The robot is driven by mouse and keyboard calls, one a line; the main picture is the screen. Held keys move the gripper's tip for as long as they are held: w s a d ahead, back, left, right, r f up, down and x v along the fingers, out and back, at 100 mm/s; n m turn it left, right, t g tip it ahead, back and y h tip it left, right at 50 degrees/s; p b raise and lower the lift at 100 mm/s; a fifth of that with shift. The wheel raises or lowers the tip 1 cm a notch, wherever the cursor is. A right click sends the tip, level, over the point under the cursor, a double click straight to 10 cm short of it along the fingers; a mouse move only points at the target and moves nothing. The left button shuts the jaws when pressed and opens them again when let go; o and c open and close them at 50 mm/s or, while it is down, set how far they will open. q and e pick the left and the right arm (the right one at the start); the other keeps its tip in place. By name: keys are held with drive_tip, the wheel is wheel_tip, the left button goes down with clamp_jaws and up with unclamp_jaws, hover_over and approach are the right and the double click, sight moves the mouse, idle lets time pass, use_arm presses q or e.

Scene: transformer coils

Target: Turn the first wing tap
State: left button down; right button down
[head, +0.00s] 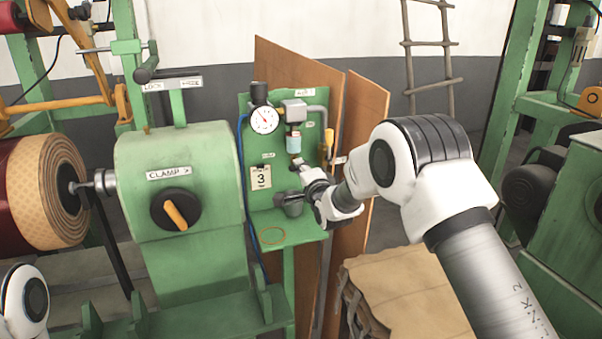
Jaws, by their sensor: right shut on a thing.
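A green panel (245,215) in the middle of the head view carries a round pressure gauge (264,120), a grey block with pipework (294,111) and a small clear bowl (293,143). My right gripper (299,168) reaches in from the right, just below the bowl, and is shut on a small part there, which I take for the wing tap. The gripper mostly hides this part, so its angle cannot be told. A yellow-handled lever (329,138) stands to the right of the gripper. My left gripper is out of view.
A green clamp housing (180,150) with a black and orange knob (175,209) stands to the left. A large roll (45,190) is further left. Brown boards (358,120) lean behind the panel. Stacked brown sheets (410,290) lie below my right arm.

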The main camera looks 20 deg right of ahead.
drive_tip(key=shift+f+n+b, duration=0.15)
drive_tip(key=shift+n+b, duration=1.9)
drive_tip(key=shift+n, duration=1.9)
drive_tip(key=shift+f+n+b, duration=0.1)
drive_tip(key=shift+n+b, duration=1.95)
drive_tip(key=shift+n, duration=1.9)
drive_tip(key=c, duration=1.2)
unclamp_jaws()
drive_tip(key=shift+r, duration=0.15)
